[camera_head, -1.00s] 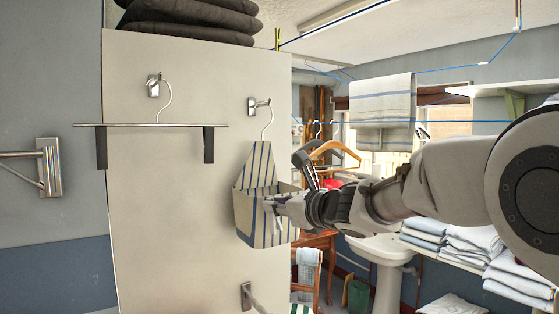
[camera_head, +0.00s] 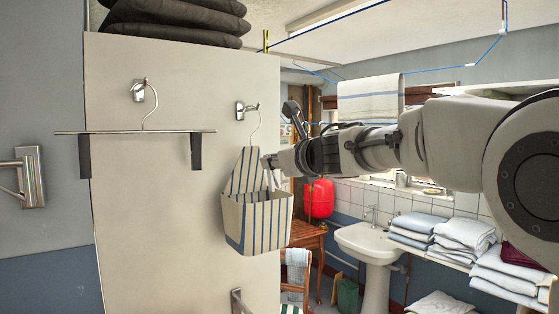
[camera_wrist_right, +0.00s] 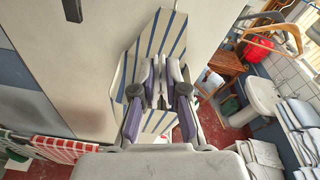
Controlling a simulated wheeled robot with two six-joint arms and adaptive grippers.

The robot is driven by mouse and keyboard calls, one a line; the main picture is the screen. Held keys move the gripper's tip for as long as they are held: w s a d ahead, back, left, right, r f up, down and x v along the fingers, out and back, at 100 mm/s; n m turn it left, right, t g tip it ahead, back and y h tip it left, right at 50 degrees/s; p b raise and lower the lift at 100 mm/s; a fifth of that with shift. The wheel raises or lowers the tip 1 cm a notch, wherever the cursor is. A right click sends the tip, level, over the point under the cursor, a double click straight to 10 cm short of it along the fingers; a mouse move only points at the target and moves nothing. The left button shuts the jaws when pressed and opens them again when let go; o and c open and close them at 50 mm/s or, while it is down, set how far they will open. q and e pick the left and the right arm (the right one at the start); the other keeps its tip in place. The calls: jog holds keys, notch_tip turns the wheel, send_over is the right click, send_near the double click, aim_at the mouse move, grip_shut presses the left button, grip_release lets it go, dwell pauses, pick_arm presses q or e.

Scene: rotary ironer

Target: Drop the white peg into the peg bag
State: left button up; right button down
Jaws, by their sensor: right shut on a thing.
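The peg bag (camera_head: 258,225), cream with blue stripes, hangs from a wire hanger on a hook on the pale panel. Its mouth faces up, with a tall back flap behind. My right gripper (camera_head: 269,165) comes in from the right, above the bag's mouth and beside the back flap. In the right wrist view the fingers of my right gripper (camera_wrist_right: 161,75) are close together over the striped bag (camera_wrist_right: 160,45). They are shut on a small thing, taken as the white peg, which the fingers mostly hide. My left gripper is out of view.
A hanger bar (camera_head: 135,132) hangs on another hook to the left. Dark folded cushions (camera_head: 180,18) lie on top of the panel. A sink (camera_head: 370,240) and folded towels (camera_head: 465,240) stand at the right. A towel hangs on the line (camera_head: 368,98) behind my arm.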

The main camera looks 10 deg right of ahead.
aim_at(259, 166)
jog(key=x, duration=0.4)
jog(key=b+x, duration=0.1)
jog(key=x, duration=0.1)
jog(key=shift+w+f, duration=0.15)
jog(key=shift+f, duration=0.3)
jog(key=shift+r, duration=0.1)
jog(key=c, duration=0.6)
grip_release()
jog(key=shift+c, duration=0.2)
